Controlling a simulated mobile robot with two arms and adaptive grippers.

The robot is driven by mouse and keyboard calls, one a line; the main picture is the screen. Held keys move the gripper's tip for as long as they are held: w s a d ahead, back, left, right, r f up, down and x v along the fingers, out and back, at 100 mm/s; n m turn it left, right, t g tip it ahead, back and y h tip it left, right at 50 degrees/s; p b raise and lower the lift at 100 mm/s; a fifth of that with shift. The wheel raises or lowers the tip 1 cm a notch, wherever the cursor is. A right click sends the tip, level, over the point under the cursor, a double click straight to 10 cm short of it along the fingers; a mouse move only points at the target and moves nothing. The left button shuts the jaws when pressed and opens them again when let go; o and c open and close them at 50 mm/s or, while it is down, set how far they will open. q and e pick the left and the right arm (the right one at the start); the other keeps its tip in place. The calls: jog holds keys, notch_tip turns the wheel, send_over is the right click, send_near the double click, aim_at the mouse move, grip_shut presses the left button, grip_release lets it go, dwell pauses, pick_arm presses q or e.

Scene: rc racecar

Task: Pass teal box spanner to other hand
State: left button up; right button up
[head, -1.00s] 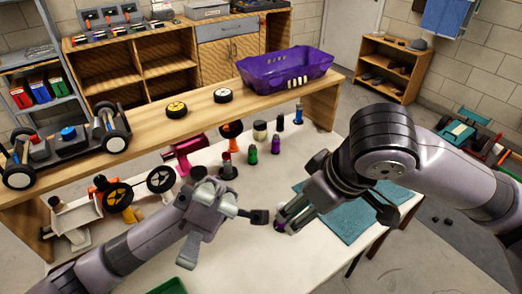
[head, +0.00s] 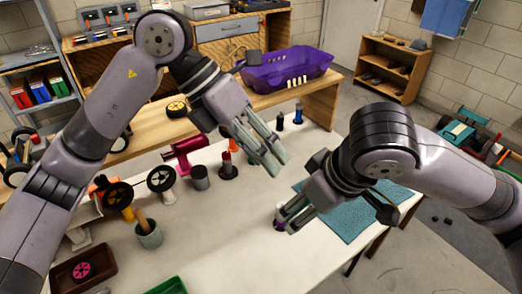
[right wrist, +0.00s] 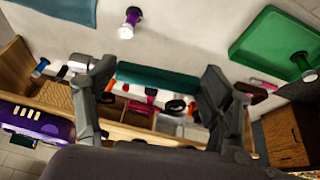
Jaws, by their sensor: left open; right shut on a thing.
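My right gripper (head: 287,215) is shut on the teal box spanner, low over the worktable. In the right wrist view, the teal box spanner (right wrist: 158,78) spans the gap between the two fingers (right wrist: 155,92). The head view does not clearly show it behind the fingers. My left gripper (head: 279,162) is open and empty, raised above the table, up and slightly left of the right gripper and apart from it.
A purple spanner (right wrist: 130,22) stands on the table near the right gripper. A teal mat (head: 365,208) lies at right. A pink tool (head: 187,157), a cup (head: 148,235), a brown tray (head: 82,270) and a green tray (head: 170,287) are at left. A purple crate (head: 290,72) stands behind.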

pick_arm(q)
jog(key=x, duration=1.2)
grip_shut()
dwell(0.3)
pick_arm(e)
jog(key=o, duration=1.2)
jog(key=shift+o, duration=0.2)
